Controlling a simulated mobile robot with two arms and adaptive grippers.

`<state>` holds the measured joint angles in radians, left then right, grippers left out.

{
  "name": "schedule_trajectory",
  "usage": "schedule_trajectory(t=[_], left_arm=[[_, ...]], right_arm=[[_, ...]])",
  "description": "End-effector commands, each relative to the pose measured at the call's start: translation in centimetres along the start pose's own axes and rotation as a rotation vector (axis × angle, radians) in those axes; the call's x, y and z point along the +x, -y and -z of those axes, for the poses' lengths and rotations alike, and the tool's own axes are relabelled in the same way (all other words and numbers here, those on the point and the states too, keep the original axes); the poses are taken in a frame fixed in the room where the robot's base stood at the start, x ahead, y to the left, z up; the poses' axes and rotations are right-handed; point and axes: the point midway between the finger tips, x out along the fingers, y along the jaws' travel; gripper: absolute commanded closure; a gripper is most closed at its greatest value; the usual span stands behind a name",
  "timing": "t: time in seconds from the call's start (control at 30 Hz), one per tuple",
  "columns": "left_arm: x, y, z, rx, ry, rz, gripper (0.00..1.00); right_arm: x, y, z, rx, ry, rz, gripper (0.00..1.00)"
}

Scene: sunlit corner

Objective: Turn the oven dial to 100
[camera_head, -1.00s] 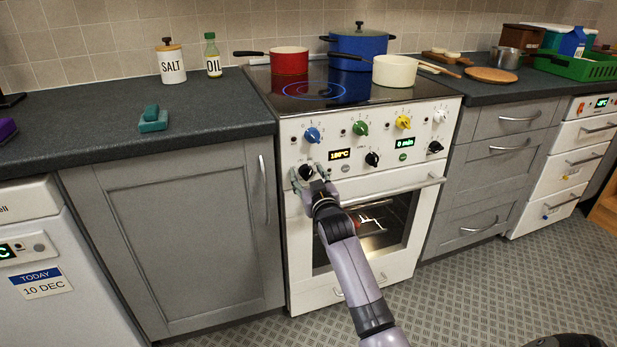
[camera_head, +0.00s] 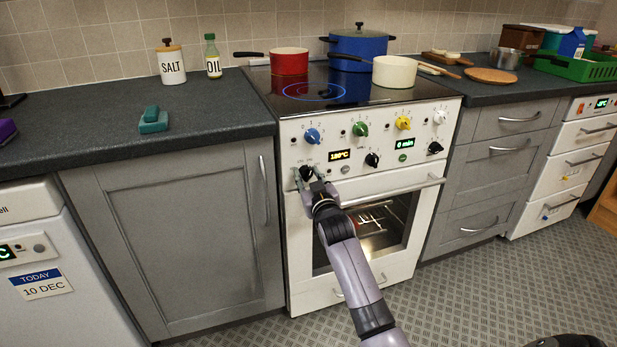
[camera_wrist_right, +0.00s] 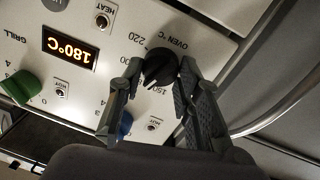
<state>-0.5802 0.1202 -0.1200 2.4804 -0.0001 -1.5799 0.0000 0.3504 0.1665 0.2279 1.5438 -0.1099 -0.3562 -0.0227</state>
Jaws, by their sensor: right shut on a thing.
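The oven dial (camera_head: 305,172) is a black knob at the left of the white oven's lower control row. It also shows in the right wrist view (camera_wrist_right: 160,64), with "OVEN °C" and numbers printed around it. The orange oven display (camera_head: 340,156) reads 180°C, and also reads so, upside down, in the right wrist view (camera_wrist_right: 70,47). My right gripper (camera_head: 310,177) is shut on the dial, with a finger on each side of it in the right wrist view (camera_wrist_right: 160,72). The fingers hide part of the dial in the head view. My left gripper is not in view.
Blue (camera_head: 312,136), green (camera_head: 360,129) and yellow (camera_head: 403,122) knobs sit above on the panel. Another black knob (camera_head: 372,160) is to the right. The oven door handle (camera_head: 395,190) runs just below. Pots stand on the hob above.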

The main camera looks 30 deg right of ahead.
Motion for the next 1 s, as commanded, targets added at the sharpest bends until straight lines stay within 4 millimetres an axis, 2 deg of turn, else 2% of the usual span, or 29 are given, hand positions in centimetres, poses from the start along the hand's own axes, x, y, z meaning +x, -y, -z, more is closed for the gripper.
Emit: schedule_trajectory(t=[0.2, 0.3, 0.6, 0.8, 1.0], left_arm=[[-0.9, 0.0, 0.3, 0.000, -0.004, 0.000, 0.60], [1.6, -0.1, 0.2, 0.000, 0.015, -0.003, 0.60], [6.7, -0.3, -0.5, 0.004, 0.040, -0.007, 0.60], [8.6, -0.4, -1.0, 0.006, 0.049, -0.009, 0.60], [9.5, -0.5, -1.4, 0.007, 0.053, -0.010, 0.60]], right_arm=[[0.0, 0.0, 0.1, -0.083, -0.005, 0.000, 0.96], [0.0, 0.0, 0.1, -0.151, -0.008, -0.001, 0.96], [0.0, 0.1, 0.0, -0.420, -0.029, -0.004, 0.96], [0.0, 0.2, -0.2, -0.611, -0.043, -0.007, 0.96], [0.0, 0.2, -0.3, -0.800, -0.057, -0.009, 0.96]])
